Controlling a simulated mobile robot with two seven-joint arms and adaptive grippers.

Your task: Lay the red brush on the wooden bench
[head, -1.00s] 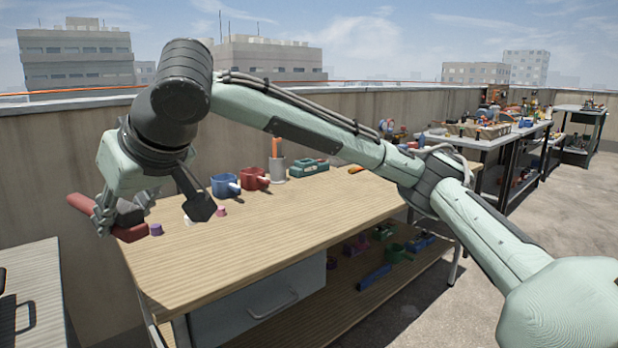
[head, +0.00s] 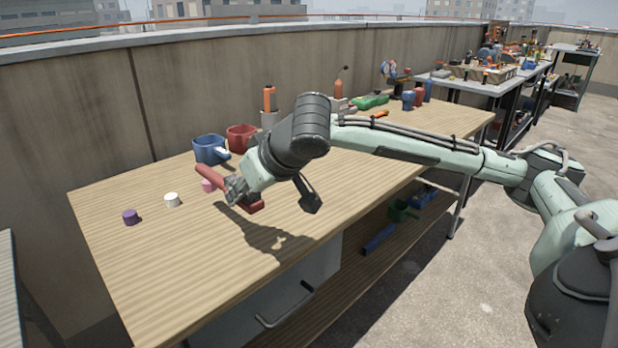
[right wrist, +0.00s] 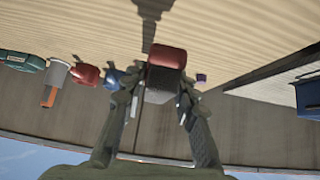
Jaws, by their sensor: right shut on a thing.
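The red brush (head: 210,175) is held by my right gripper (head: 235,190) over the wooden bench (head: 330,195), left of its middle. My right gripper is shut on the brush, with parts of it sticking out on both sides of the fingers. A shadow of the gripper falls on the bench just below and to the right, and the brush looks to be a little above the top. In the right wrist view the brush's red end (right wrist: 167,57) and a dark block below it show between the two fingers. My left gripper is not in view.
A blue mug (head: 208,150), a red mug (head: 240,138) and an orange-handled tool in a holder (head: 269,120) stand along the back. The bench's front left is clear.

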